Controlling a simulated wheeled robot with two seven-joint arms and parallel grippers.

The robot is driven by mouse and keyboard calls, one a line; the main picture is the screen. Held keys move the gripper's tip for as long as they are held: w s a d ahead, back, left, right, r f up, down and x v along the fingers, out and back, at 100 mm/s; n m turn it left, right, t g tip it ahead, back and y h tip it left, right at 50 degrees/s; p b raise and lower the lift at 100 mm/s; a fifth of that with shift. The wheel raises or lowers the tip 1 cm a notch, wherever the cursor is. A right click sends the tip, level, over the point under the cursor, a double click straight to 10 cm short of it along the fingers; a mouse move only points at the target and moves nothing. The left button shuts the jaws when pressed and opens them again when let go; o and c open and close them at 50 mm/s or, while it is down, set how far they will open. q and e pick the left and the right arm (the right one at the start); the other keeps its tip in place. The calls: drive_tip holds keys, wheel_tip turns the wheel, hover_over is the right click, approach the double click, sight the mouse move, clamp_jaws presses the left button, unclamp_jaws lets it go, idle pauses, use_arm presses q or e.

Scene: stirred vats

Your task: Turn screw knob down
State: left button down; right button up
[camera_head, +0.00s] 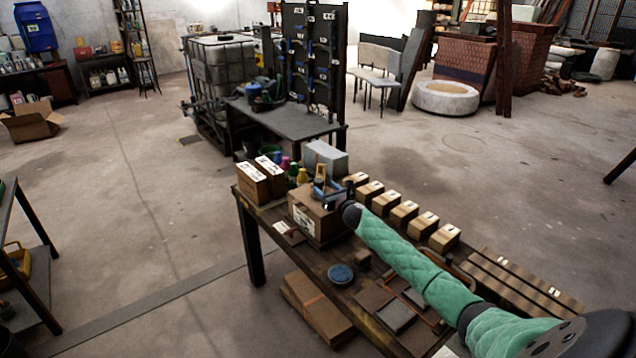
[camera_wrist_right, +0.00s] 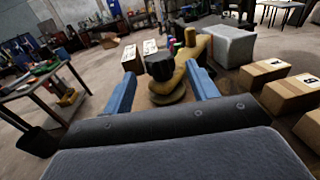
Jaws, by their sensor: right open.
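A yellowish fitting (camera_wrist_right: 194,52) with a dark knob-like cap (camera_wrist_right: 159,67) stands in the middle of the right wrist view. The fitting has a round tan base. My right gripper (camera_wrist_right: 161,88) is open, with one blue finger on each side of the fitting. I cannot tell whether either finger touches it. In the head view my right gripper (camera_head: 324,189) is over a cardboard box (camera_head: 305,218) on the workbench, and it hides much of the fitting there. My left gripper is not in view.
The workbench (camera_head: 343,277) holds a row of small cartons (camera_head: 404,212), two taller boxes (camera_head: 252,184), coloured bottles (camera_head: 293,173), a grey block (camera_head: 327,158) and a blue round dish (camera_head: 341,274). Another bench with a tool panel (camera_head: 311,60) stands behind. The floor left is open.

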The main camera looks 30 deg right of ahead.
sight(321, 184)
drive_tip(key=w, duration=0.3)
drive_tip(key=shift+w+p, duration=0.35)
drive_tip(key=shift+p, duration=0.05)
drive_tip(key=shift+w+d, duration=0.15)
drive_tip(key=shift+w, duration=0.45)
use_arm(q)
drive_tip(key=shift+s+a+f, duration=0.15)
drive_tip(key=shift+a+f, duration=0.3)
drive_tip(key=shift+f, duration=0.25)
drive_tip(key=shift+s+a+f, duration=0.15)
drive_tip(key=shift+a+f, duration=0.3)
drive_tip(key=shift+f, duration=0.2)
use_arm(e)
drive_tip(key=shift+w+f, duration=0.1)
drive_tip(key=shift+w, duration=0.35)
drive_tip(key=shift+c, duration=0.2)
drive_tip(key=c, duration=0.9)
